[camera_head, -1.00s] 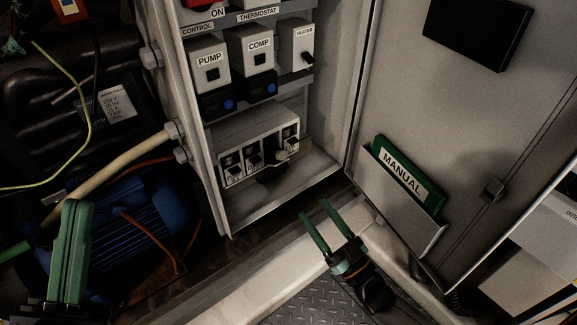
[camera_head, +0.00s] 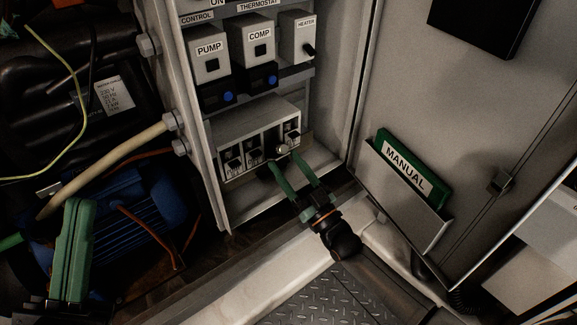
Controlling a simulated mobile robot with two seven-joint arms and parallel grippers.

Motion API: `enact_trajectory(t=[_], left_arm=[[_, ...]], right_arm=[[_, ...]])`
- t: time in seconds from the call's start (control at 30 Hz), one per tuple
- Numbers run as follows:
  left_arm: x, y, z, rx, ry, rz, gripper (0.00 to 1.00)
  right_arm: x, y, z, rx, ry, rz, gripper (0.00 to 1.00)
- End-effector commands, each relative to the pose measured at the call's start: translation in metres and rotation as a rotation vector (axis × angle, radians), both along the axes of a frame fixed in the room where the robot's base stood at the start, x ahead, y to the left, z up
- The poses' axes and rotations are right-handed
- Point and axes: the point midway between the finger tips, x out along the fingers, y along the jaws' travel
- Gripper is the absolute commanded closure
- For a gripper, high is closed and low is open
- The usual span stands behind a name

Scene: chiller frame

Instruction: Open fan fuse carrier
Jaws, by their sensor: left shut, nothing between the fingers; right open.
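The fuse block (camera_head: 228,137) sits low inside the open cabinet, with a row of fuse carriers in its front. The left carrier (camera_head: 234,166) and middle carrier (camera_head: 254,158) carry small labels too small to read, so I cannot tell which is the fan's. At the right one a pale round knob (camera_head: 283,149) sticks out, with a dark part below it, partly hidden by my fingers. My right gripper (camera_head: 285,158) is open, its green fingertips just below and around the knob; contact is unclear. My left gripper (camera_head: 77,204) is shut and empty at the lower left, away from the block.
PUMP (camera_head: 208,64), COMP (camera_head: 258,48) and HEATER (camera_head: 298,40) modules sit above the block. The cabinet door (camera_head: 400,90) stands open at right with a MANUAL (camera_head: 408,172) in its pocket. A blue motor (camera_head: 135,215) and cables lie left. The cabinet's lower lip is close beneath my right gripper.

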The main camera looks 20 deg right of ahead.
Motion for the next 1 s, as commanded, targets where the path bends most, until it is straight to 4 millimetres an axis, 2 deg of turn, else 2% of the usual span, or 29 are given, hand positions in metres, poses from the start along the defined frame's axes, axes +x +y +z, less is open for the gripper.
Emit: enact_trajectory(t=[0.07, 0.57, 0.8, 1.0], left_arm=[[0.000, 0.000, 0.000, 0.001, 0.000, -0.001, 1.00], [0.000, 0.000, 0.000, 0.000, -0.002, -0.001, 1.00], [0.005, 0.000, 0.003, 0.001, 0.025, 0.005, 1.00], [0.045, 0.008, -0.039, 0.011, 0.306, 0.076, 1.00]], right_arm=[[0.000, 0.000, 0.000, 0.000, 0.000, 0.000, 0.42], [0.000, 0.000, 0.000, 0.000, 0.000, 0.000, 0.98], [0.000, 0.000, 0.004, -0.004, 0.011, 0.001, 1.00], [0.000, 0.000, 0.010, -0.026, 0.071, 0.000, 1.00]])
